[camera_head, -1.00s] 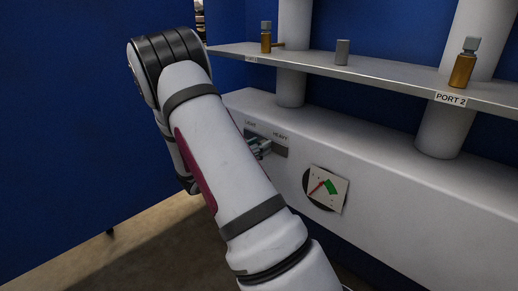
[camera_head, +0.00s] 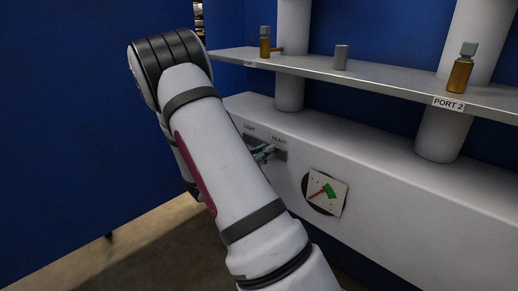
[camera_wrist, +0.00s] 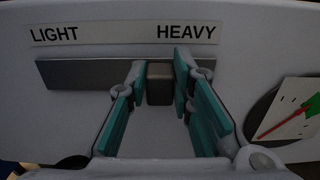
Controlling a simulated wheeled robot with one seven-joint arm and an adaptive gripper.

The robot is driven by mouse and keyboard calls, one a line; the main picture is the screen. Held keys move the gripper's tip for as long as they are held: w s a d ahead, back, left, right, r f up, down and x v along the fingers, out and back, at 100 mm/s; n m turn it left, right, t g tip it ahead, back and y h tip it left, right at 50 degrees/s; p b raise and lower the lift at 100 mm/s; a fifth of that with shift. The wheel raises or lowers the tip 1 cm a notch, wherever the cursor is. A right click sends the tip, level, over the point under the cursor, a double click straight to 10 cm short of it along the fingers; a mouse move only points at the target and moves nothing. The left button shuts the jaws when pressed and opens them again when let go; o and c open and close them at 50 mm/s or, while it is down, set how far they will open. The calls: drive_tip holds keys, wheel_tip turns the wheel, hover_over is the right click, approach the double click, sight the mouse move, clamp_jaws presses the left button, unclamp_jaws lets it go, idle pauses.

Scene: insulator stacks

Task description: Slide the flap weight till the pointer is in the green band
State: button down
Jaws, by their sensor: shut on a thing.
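The flap weight is a small dark block (camera_wrist: 160,84) on a grey slide plate (camera_wrist: 85,74). It stands near the right part of the plate, under the HEAVY end of the label. My gripper (camera_wrist: 160,88) is shut on it, with a teal-padded finger on each side. In the head view my arm hides part of the plate, and my gripper (camera_head: 264,152) shows only partly. The dial (camera_head: 325,206) has a red pointer (camera_head: 315,195) and a green band (camera_head: 330,190). The wrist view cuts off the dial (camera_wrist: 290,95).
A LIGHT to HEAVY label strip (camera_wrist: 105,33) runs above the plate. A shelf (camera_head: 390,80) above the white housing (camera_head: 400,190) carries amber bottles (camera_head: 459,76) and a grey cylinder (camera_head: 341,57). A blue wall (camera_head: 80,120) stands at the left.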

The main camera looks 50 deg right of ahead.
drive_tip(key=shift+s+a, duration=0.1)
drive_tip(key=shift+s, duration=0.55)
drive_tip(key=c, duration=1.4)
unclamp_jaws()
drive_tip(key=shift+a, duration=0.1)
drive_tip(key=a, duration=1.1)
drive_tip(key=shift+w+a, duration=0.35)
drive_tip(key=shift+a, duration=0.05)
